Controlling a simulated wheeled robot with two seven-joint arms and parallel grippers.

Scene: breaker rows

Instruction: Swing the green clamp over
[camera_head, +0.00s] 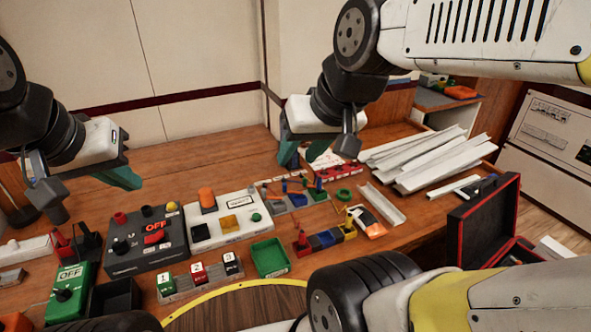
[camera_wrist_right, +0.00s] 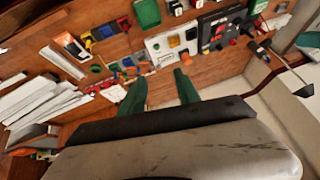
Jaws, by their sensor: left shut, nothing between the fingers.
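No part is clearly recognisable as a green clamp. A small green ring-shaped piece (camera_head: 343,195) lies on the bench beside a row of blue and orange parts (camera_head: 297,199); it may be the clamp, but it is too small to tell. It also seems to show in the right wrist view (camera_wrist_right: 97,69). My right gripper (camera_head: 293,154) hovers over the back of the bench, behind that row. In the right wrist view its two green fingers (camera_wrist_right: 159,92) stand apart with nothing between them. My left gripper (camera_head: 124,178) is shut and empty above the back left of the bench.
A black OFF box (camera_head: 140,255), a white box with an orange knob (camera_head: 232,232) and a green OFF box (camera_head: 66,300) fill the left. A green tray (camera_head: 270,258) stands in the middle. White channels (camera_head: 425,160) and an open black case (camera_head: 485,225) occupy the right.

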